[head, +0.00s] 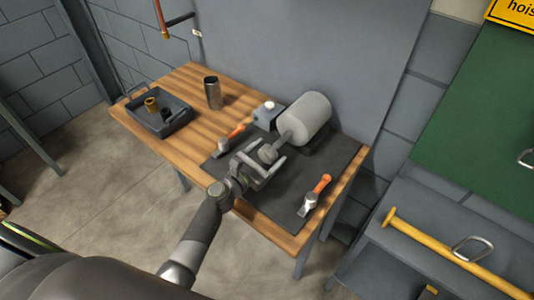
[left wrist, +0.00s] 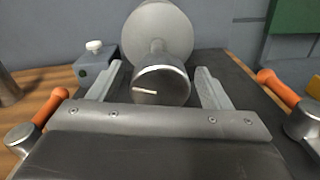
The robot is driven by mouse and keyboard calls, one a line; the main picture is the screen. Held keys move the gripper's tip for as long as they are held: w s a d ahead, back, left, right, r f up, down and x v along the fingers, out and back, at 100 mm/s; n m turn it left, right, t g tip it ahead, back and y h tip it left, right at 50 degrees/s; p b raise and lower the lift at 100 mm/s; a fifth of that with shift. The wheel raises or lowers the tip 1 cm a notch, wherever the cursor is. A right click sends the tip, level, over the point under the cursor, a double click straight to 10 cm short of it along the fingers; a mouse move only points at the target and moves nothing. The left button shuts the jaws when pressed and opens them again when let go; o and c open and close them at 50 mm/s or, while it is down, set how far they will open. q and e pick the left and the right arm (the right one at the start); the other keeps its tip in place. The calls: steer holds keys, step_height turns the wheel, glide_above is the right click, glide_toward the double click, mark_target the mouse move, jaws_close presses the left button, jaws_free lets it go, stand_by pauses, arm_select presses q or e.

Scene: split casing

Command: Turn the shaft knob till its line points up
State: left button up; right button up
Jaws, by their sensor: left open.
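The shaft knob (left wrist: 162,86) is a grey metal cylinder on the end of a shaft from the round grey casing (head: 304,118). In the left wrist view its white line lies nearly level, on the left part of the face. The knob also shows in the head view (head: 267,153). My left gripper (head: 263,167) is open, with one finger on each side of the knob. In the left wrist view, gaps show between the knob and both fingers (left wrist: 160,88). My right gripper is not in view.
Orange-handled clamps stand left (head: 231,138) and right (head: 315,195) of the knob on the dark mat (head: 285,205). A grey box with a white button (head: 267,113) stands beside the casing. A metal cup (head: 213,93) and a tray (head: 177,122) are at the table's left.

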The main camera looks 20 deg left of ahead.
arm_select(q)
steer(key=shift+c, duration=0.2)
steer(key=c, duration=0.9)
steer(key=shift+c, duration=0.2)
steer(key=shift+m, duration=0.3)
steer(key=shift+f+m+b, duration=0.15)
steer(key=shift+m+b, duration=0.6)
steer(key=shift+m, duration=0.15)
steer(key=m+b, duration=0.2)
steer(key=m, duration=0.2)
steer(key=shift+s, duration=0.1)
steer(key=m+b, duration=0.2)
steer(key=m, duration=0.2)
steer(key=shift+f+m, duration=0.1)
steer(key=shift+m, duration=0.2)
steer(key=shift+m+b, duration=0.6)
steer(key=shift+m, duration=0.7)
steer(key=shift+y, duration=0.4)
